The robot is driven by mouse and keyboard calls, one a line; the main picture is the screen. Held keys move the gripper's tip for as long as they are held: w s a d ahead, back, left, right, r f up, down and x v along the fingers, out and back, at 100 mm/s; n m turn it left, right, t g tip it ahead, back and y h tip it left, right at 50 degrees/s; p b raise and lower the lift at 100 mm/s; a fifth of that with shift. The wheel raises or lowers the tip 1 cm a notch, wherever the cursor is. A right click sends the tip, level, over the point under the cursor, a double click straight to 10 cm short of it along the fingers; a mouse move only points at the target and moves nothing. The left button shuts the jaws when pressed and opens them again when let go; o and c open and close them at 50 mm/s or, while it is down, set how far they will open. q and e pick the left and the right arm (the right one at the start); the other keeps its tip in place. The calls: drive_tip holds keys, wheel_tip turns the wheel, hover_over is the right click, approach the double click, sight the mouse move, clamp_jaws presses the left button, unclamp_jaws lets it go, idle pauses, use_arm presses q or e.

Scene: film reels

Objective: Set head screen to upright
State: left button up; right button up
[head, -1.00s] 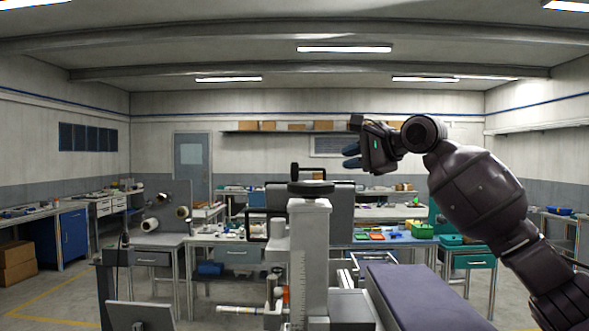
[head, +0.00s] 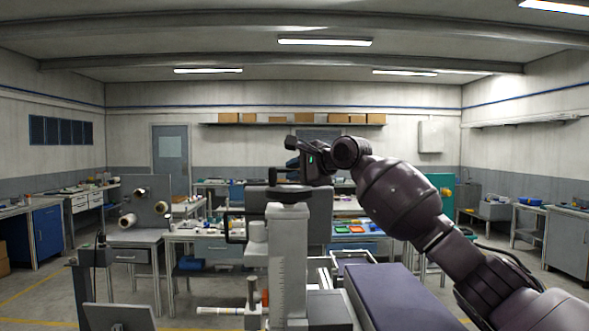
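A wide dark grey panel (head: 319,213), which may be the head screen, stands behind the top of a grey column (head: 289,255) in front of me. It looks roughly upright, but its exact tilt is hard to tell. A dark knob or disc (head: 287,194) caps the column, and a small black handle (head: 272,176) rises above the panel. My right gripper (head: 293,155) reaches in from the right and is just above the panel, close to the handle. I cannot tell whether they touch. Its fingers are small and dark, and their gap is unclear. My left gripper is out of view.
A tilted flat screen (head: 118,317) is low at the front left. A purple padded bench top (head: 402,298) lies to the right of the column. A bench with film reels (head: 128,220) stands at left, and worktables line the back. Open floor shows at left.

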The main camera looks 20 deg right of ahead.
drive_tip(key=shift+c, duration=0.3)
clamp_jaws()
drive_tip(key=shift+w+d+m+g, duration=0.15)
drive_tip(key=shift+w+m+g, duration=0.2)
drive_tip(key=shift+w, duration=0.2)
drive_tip(key=shift+w+d+f+m+g, duration=0.15)
drive_tip(key=shift+w+m+g, duration=0.05)
drive_tip(key=shift+w, duration=0.2)
drive_tip(key=shift+w+d+f+m+g, duration=0.1)
drive_tip(key=shift+w+f+m+g, duration=0.05)
drive_tip(key=shift+w, duration=0.25)
drive_tip(key=shift+o, duration=0.3)
unclamp_jaws()
drive_tip(key=shift+s+r, duration=0.1)
drive_tip(key=shift+s, duration=0.05)
